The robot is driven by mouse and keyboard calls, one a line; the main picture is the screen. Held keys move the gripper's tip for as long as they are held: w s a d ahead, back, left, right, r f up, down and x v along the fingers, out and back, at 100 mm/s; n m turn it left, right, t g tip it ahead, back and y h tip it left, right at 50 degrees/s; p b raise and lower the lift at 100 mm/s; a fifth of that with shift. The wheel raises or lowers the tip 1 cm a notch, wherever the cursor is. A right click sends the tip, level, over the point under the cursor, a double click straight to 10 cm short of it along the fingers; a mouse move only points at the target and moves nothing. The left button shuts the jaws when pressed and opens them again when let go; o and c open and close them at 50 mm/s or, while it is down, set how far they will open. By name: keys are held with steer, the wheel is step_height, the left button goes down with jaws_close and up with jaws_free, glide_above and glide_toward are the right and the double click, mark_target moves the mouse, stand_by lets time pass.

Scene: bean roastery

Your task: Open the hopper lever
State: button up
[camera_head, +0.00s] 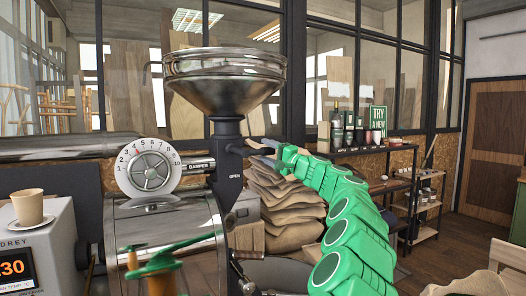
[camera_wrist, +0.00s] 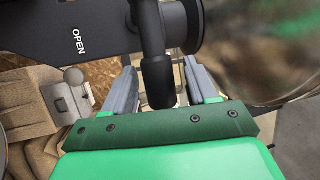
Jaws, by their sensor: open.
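The metal hopper (camera_head: 225,80) sits on top of the roaster, above a dark neck (camera_head: 228,180) marked OPEN. A black lever handle (camera_wrist: 157,85) runs from the neck toward my gripper in the wrist view. In the head view the lever (camera_head: 243,151) is small and partly hidden near my fingers. My gripper (camera_head: 265,152), on the green arm, is at the right of the neck. In the wrist view my gripper (camera_wrist: 160,84) is open, with one grey finger on each side of the handle's end. I cannot tell whether either finger touches it.
A damper dial (camera_head: 150,172) stands left of the neck. Stacked brown sacks (camera_head: 285,205) lie behind and below my gripper. A paper cup (camera_head: 27,206) stands on the grey unit at the left. Shelves with bottles (camera_head: 350,135) stand at the back right.

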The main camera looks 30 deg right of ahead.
steer(key=shift+x, duration=1.1)
jaws_close()
